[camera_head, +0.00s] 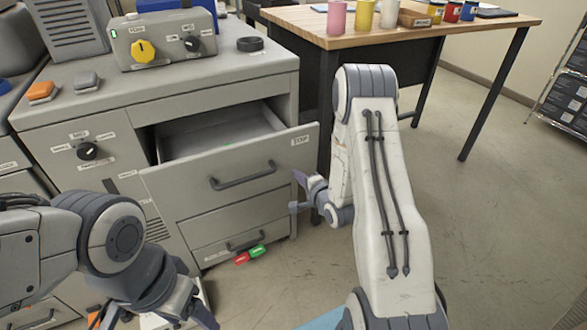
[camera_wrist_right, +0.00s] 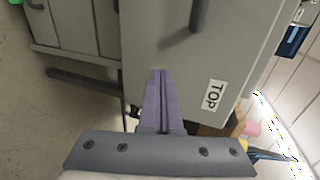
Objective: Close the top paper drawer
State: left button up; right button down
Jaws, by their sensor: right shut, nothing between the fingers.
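The top paper drawer (camera_head: 200,200) of the grey cabinet stands pulled out, with its inside showing. Its front has a dark bar handle (camera_head: 245,176) and a TOP label (camera_head: 300,141) near the right edge. My right gripper (camera_head: 299,177) is shut and empty, close to the right end of the drawer front. In the right wrist view its purple fingers (camera_wrist_right: 160,74) are together, pointing at the drawer front (camera_wrist_right: 190,50) beside the TOP label (camera_wrist_right: 214,95). I cannot tell whether they touch it. My left gripper (camera_head: 160,312) is low at the left, its fingertips partly cut off.
A lower drawer with a handle (camera_head: 246,241) is below. Red and green items (camera_head: 250,254) lie by the cabinet base. A control box (camera_head: 160,40) with a yellow knob is on the cabinet top. A wooden table (camera_head: 400,22) with cups stands behind. Floor at the right is clear.

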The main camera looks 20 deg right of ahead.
aim_at(289, 165)
jog(key=w, duration=0.3)
jog(key=shift+w+r+p, duration=0.1)
jog(key=shift+w+p, duration=0.2)
pick_arm(q)
jog(key=shift+r, duration=0.35)
pick_arm(e)
jog(key=shift+w, duration=0.1)
